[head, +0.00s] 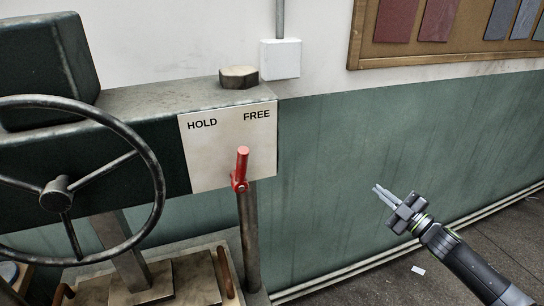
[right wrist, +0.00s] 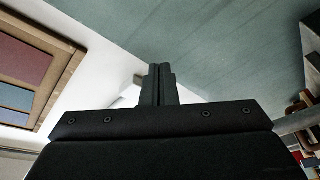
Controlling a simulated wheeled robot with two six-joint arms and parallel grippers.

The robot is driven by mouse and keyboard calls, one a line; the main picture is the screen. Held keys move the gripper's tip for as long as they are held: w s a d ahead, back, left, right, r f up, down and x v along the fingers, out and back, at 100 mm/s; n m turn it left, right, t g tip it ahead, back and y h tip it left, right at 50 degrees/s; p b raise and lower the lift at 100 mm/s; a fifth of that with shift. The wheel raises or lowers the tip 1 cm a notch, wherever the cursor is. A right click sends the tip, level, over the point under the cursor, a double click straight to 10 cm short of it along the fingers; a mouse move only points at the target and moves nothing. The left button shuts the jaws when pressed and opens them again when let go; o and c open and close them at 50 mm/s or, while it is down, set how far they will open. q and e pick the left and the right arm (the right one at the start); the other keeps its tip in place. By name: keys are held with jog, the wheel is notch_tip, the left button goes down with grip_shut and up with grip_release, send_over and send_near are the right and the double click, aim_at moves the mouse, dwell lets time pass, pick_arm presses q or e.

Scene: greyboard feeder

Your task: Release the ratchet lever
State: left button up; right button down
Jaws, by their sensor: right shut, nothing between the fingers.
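The ratchet lever (head: 242,163) is a short red handle on a red pivot at the lower edge of a pale plate (head: 208,160) on the machine. The plate reads HOLD on the left and FREE on the right. The lever stands nearly upright, leaning slightly right, its tip below the gap between the two words. My right gripper (head: 377,192) is to the right of the lever, well apart from it, in front of the green wall. Its fingers are shut and empty; they also show together in the right wrist view (right wrist: 158,84). My left gripper is not seen.
A large dark handwheel (head: 158,190) stands left of the plate. A hexagonal block (head: 238,77) sits on the machine's top beam. A white wall box (head: 280,58) and a framed board (head: 355,50) are behind. Open space lies between the lever and my right gripper.

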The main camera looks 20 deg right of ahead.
jog(key=s+a+r+n+g+y, duration=0.2)
jog(key=a+r+n+y, duration=0.5)
jog(key=r, duration=0.6)
jog(key=s+a+r+n+g+y, duration=0.6)
jog(key=s+a+r+n+g, duration=0.5)
jog(key=a, duration=0.4)
jog(key=s+n+g, duration=0.1)
jog(key=n+g, duration=0.1)
jog(key=shift+s+r+g+p, duration=0.3)
jog(key=shift+s+g+p, duration=0.05)
jog(key=shift+g+p, duration=0.05)
jog(key=p, duration=0.4)
send_near(240, 166)
jog(key=shift+w+a+r, duration=0.15)
jog(key=shift+w+a, duration=0.1)
jog(key=shift+a, duration=0.7)
jog(key=shift+w+a+r, duration=0.15)
jog(key=shift+w+a, duration=0.15)
jog(key=shift+a, duration=0.6)
jog(key=shift+w+a+r, duration=0.1)
jog(key=shift+w+a, duration=0.15)
jog(key=shift+a, duration=0.7)
